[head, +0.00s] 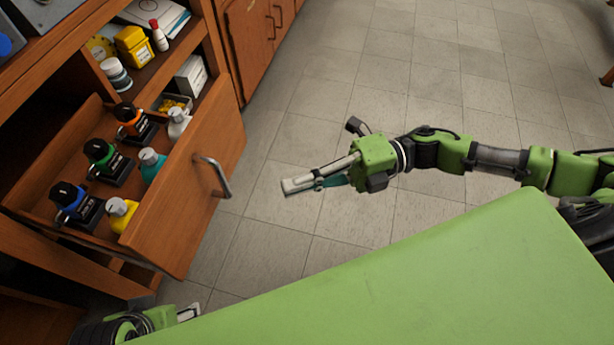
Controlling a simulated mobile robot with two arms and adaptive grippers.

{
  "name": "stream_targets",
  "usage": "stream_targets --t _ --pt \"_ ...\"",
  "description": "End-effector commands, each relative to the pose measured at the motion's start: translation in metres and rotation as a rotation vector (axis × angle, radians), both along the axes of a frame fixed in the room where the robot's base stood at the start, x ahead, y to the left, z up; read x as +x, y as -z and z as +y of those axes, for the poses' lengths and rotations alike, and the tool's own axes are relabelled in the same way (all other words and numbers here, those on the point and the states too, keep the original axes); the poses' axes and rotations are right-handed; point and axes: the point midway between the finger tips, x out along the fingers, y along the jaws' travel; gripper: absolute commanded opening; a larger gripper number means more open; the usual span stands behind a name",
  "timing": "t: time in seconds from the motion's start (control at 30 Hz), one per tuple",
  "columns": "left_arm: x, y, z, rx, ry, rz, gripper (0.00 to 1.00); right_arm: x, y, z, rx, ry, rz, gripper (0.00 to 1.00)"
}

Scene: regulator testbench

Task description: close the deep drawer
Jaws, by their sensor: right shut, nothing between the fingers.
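The deep drawer (196,190) is a wooden drawer pulled out of the bench at the left. Its front panel carries a metal bar handle (213,176). Inside stand several bottles and black-based items with blue, green and orange tops. My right gripper (286,187) is shut and empty, to the right of the handle and apart from it, above the tiled floor. My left gripper (190,312) shows only in part at the bottom left, below the drawer; its fingers are too hidden to tell their state.
Closed cabinet doors (252,40) stand beyond. The tiled floor (330,90) right of the drawer is clear.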

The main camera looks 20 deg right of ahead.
Motion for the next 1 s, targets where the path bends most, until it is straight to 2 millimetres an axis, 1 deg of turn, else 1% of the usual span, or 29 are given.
stream_targets --t 0.03,0.2,0.23,0.3,0.4,0.6,1.0 --pt "0.000 0.001 0.000 0.000 0.000 0.000 0.53 0.000 -0.001 0.013 0.005 -0.003 -0.003 0.00" --pt "0.000 0.001 0.000 0.000 0.000 0.000 0.53 0.002 -0.001 0.049 0.004 -0.002 -0.004 0.00" --pt "0.000 0.001 0.000 0.000 0.000 0.000 0.53 0.002 -0.001 0.055 0.004 -0.002 -0.002 0.00" --pt "0.000 0.003 0.000 0.000 0.000 -0.001 0.53 0.012 0.000 0.061 0.002 0.002 -0.004 0.00" --pt "0.000 0.004 0.000 0.000 0.000 -0.001 0.53 0.021 0.001 0.070 0.001 0.001 -0.004 0.00" --pt "0.000 0.005 0.000 0.000 0.000 -0.001 0.53 0.031 0.001 0.078 0.000 0.003 0.000 0.00" --pt "0.000 0.005 0.000 0.000 0.000 -0.001 0.53 0.032 0.001 0.079 0.000 0.002 0.001 0.00"
